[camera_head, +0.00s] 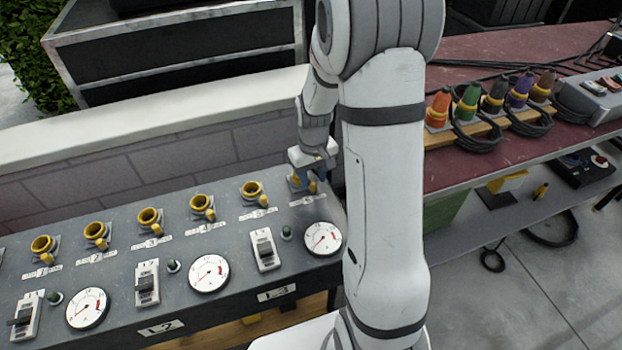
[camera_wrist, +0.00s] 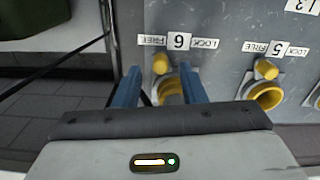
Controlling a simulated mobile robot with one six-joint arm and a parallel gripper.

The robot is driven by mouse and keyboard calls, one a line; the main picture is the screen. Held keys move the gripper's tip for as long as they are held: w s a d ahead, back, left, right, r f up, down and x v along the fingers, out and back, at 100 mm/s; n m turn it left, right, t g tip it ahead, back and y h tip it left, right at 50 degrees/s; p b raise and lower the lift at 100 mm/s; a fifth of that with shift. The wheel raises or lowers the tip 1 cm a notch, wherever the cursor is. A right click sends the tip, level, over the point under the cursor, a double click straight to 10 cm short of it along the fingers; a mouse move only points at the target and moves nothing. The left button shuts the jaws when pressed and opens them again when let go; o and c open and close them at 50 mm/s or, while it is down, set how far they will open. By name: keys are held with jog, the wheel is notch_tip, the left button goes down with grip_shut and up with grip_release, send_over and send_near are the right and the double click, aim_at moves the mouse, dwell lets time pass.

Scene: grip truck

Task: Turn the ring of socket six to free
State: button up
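Socket six has a yellow ring (camera_wrist: 171,91) on the grey panel, partly hidden by my gripper. Its yellow lever knob (camera_wrist: 160,63) points to the label and leans a little left of the "6", to the FREE side. The label (camera_wrist: 178,41) appears upside down in the wrist view, with FREE at left and LOCK at right. My gripper (camera_wrist: 160,73) is open, with one blue finger on each side of the ring. Contact cannot be told. In the head view my gripper (camera_head: 304,183) is at the right end of the socket row, mostly covering socket six.
Socket five (camera_head: 252,191) is the neighbour on the panel (camera_head: 225,230); several more sockets run left. Switches and round gauges (camera_head: 323,239) sit in front. Coloured plugs with black cables (camera_head: 468,103) stand on the red table at right. A low brick wall (camera_head: 130,175) runs behind.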

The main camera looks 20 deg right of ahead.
notch_tip(320, 180, up, 6)
jog(key=shift+r+p, duration=0.1)
jog(key=shift+p, duration=0.35)
jog(key=shift+s+a+r, duration=0.1)
jog(key=shift+r, duration=0.3)
notch_tip(320, 180, up, 12)
jog(key=r+t+p, duration=0.1)
jog(key=p, duration=0.5)
send_over(313, 183)
jog(key=s+a, duration=0.3)
jog(key=s, duration=0.4)
jog(key=s+a+r+m+t+p, duration=0.1)
jog(key=s+a+r+p, duration=0.1)
jog(key=s+r+p, duration=0.4)
jog(key=s+r, duration=0.4)
jog(key=s, duration=0.1)
jog(key=shift+s+a+m+t, duration=0.2)
jog(key=shift+s+m+t, duration=0.05)
jog(key=shift+m+t, duration=0.05)
